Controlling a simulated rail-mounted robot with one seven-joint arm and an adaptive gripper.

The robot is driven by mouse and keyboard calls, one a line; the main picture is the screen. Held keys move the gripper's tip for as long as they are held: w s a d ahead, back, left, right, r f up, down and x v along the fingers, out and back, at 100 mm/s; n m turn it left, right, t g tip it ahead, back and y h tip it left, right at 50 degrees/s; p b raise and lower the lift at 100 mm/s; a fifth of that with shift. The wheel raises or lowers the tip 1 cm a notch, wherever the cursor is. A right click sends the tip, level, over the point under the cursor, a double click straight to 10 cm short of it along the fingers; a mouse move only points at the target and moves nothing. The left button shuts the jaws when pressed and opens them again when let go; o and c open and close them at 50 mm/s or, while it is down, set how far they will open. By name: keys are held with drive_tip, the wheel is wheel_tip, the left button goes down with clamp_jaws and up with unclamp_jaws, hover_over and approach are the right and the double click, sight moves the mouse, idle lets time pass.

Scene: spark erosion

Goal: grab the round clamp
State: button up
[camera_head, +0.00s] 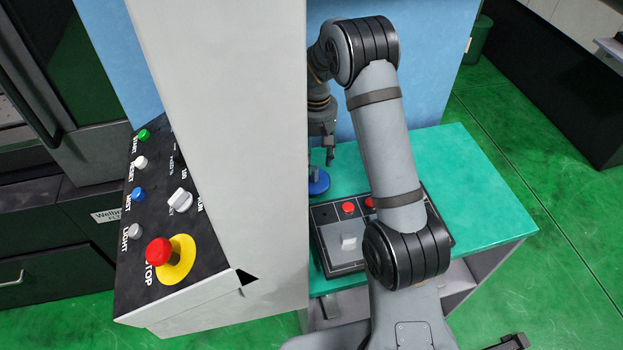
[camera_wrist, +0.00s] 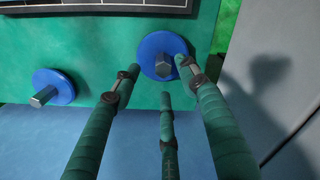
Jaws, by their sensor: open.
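Two blue round discs, each with a grey hexagonal stub at its centre, show in the wrist view; either fits the name round clamp. One round clamp (camera_wrist: 178,48) is at the upper middle, just beyond my fingertips. The other round clamp (camera_wrist: 58,80) is at the left, clear of my fingers. My gripper (camera_wrist: 156,80) is open with nothing between its fingers. In the head view my gripper (camera_head: 329,154) hangs just above a blue disc (camera_head: 318,184), which is partly hidden by the grey panel; only one disc shows there.
The discs sit on a green table (camera_head: 475,180). A black tray (camera_head: 343,261) with red knobs and a light block lies beside them. A tall grey panel (camera_head: 230,120) stands at the left, by a control box (camera_head: 128,240). The table's right side is clear.

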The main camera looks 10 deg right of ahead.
sight(314, 168)
drive_tip(key=f, duration=0.1)
drive_tip(key=f+p, duration=0.1)
drive_tip(key=f, duration=0.3)
drive_tip(key=shift+s+a, duration=0.15)
drive_tip(key=shift+a, duration=0.1)
clamp_jaws()
idle(0.7)
